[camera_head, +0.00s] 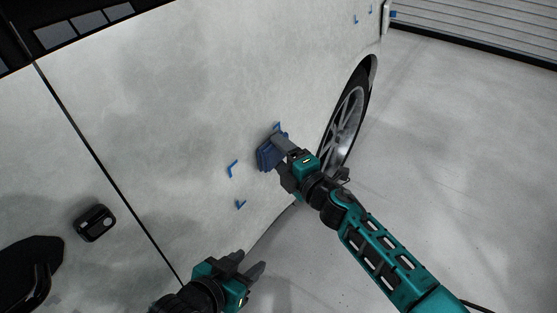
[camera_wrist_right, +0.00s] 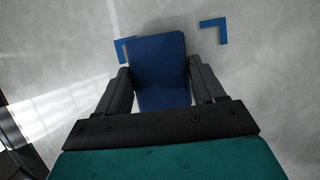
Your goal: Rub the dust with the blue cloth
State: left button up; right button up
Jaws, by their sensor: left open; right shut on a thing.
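The blue cloth (camera_head: 267,156) is in my right gripper (camera_head: 281,153), which is shut on it, against or very close to the white car's side panel (camera_head: 150,90). In the right wrist view, the cloth (camera_wrist_right: 160,70) sits between the two fingers of my right gripper (camera_wrist_right: 162,88). I cannot tell if it touches the panel. Dust shows as grey, cloudy patches on the panel. Blue corner marks (camera_head: 232,168) surround the cloth's area; one corner mark (camera_wrist_right: 214,30) also shows in the wrist view. My left gripper (camera_head: 249,266) is open and empty, low in front of the panel.
A car wheel (camera_head: 345,125) stands just right of the cloth. A black door handle or lock piece (camera_head: 95,223) is at the left, by a dark panel seam. More blue marks (camera_head: 356,19) are at the upper right. The grey floor (camera_head: 460,150) at right is clear.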

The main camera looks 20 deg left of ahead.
jog(key=w, duration=0.2)
jog(key=w+d+b, duration=0.1)
jog(key=shift+w+d, duration=0.15)
jog(key=shift+w, duration=0.2)
jog(key=s+d+p, duration=0.2)
jog(key=d+p, duration=0.1)
jog(key=d, duration=0.2)
jog(key=shift+d+r, duration=0.25)
jog(key=shift+d, duration=0.1)
dwell(0.4)
jog(key=shift+s+d+r+p, duration=0.1)
jog(key=shift+s+d+p, duration=0.2)
jog(key=shift+d, duration=0.4)
jog(key=shift+s+d+p, duration=0.2)
jog(key=shift+d+p, duration=0.1)
jog(key=shift+d, duration=0.4)
